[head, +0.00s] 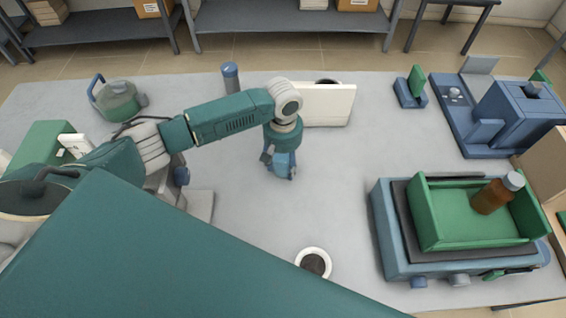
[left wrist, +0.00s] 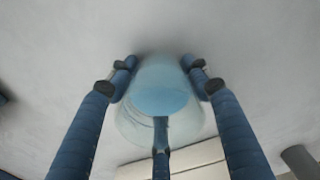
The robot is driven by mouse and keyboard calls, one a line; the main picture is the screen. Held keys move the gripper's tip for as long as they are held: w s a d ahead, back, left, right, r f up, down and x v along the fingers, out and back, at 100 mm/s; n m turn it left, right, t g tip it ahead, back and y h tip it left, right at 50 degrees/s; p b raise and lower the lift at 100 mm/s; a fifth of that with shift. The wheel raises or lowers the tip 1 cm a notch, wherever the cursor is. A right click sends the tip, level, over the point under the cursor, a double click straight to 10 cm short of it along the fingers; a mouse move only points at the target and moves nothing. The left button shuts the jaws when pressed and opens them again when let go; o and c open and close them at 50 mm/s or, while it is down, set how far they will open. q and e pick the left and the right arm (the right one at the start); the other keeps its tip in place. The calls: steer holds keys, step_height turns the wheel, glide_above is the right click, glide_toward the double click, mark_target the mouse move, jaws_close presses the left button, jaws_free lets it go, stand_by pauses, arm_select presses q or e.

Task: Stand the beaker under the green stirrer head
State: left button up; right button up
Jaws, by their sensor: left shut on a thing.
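My left gripper (head: 281,166) is over the middle of the table, pointing down. In the left wrist view its blue fingers (left wrist: 160,88) are closed around a clear beaker (left wrist: 162,105) with a pale blue area in it. In the head view the beaker is mostly hidden by the gripper, and I cannot tell whether it touches the table. I cannot make out a green stirrer head for sure. A green block (head: 48,142) stands at the far left, partly hidden by my arm. My right gripper is not in view.
A white boxy thing (head: 328,106) stands just behind the gripper. A white-rimmed cup (head: 313,262) is near the front. A green tray (head: 455,240) with a brown bottle (head: 492,196) sits on a blue device at right. A green kettle-like vessel (head: 118,98) is at back left.

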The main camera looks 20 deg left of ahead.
arm_select(q)
steer(key=o, duration=1.5)
steer(key=shift+f, duration=0.1)
steer(key=shift+c, duration=0.2)
